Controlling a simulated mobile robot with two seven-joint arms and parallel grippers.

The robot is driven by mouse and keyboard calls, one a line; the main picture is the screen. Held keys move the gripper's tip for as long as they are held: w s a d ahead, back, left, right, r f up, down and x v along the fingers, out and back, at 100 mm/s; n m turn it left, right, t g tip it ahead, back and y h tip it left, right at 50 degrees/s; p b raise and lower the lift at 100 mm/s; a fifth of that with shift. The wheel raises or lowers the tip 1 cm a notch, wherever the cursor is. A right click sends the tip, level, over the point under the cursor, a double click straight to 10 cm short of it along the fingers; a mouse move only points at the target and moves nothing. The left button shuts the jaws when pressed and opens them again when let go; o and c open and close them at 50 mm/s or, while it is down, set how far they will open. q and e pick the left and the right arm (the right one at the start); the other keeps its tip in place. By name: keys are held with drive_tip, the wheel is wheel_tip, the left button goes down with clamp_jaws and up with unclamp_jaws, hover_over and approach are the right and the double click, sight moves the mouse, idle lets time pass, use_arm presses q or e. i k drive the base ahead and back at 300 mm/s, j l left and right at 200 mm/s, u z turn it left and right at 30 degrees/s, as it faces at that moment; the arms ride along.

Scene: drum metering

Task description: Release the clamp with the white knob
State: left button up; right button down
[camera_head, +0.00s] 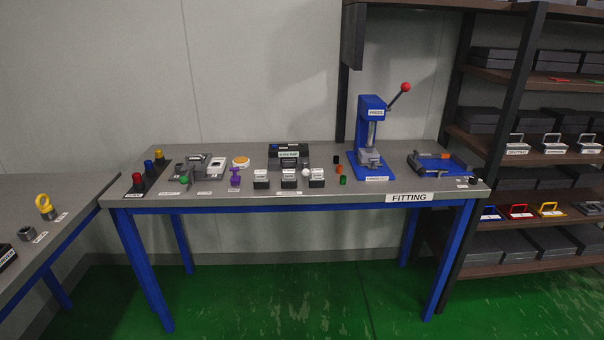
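A small white round knob (306,172) shows on the grey-topped table labelled FITTING, just in front of a dark device (289,157) with a pale label and a blue part. I cannot tell at this size whether the knob is joined to a clamp, or whether that clamp is shut. Small black-and-white labelled blocks (289,181) stand close in front of the knob. Neither of my grippers is in view.
A blue press (371,135) with a red-balled lever stands right of the device. A grey fixture with a green knob (184,180) and a purple part (235,177) are at left. Shelves (520,75) stand at right. Green floor (280,295) in front is clear.

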sight(305, 172)
drive_tip(key=i+l+u, duration=0.15)
drive_tip(key=i, duration=0.3)
drive_tip(key=i+l+u, duration=0.1)
drive_tip(key=i, duration=0.35)
drive_tip(key=i+l+u, duration=0.15)
drive_tip(key=i, duration=0.3)
drive_tip(key=i+l+u, duration=0.1)
drive_tip(key=i+l, duration=0.25)
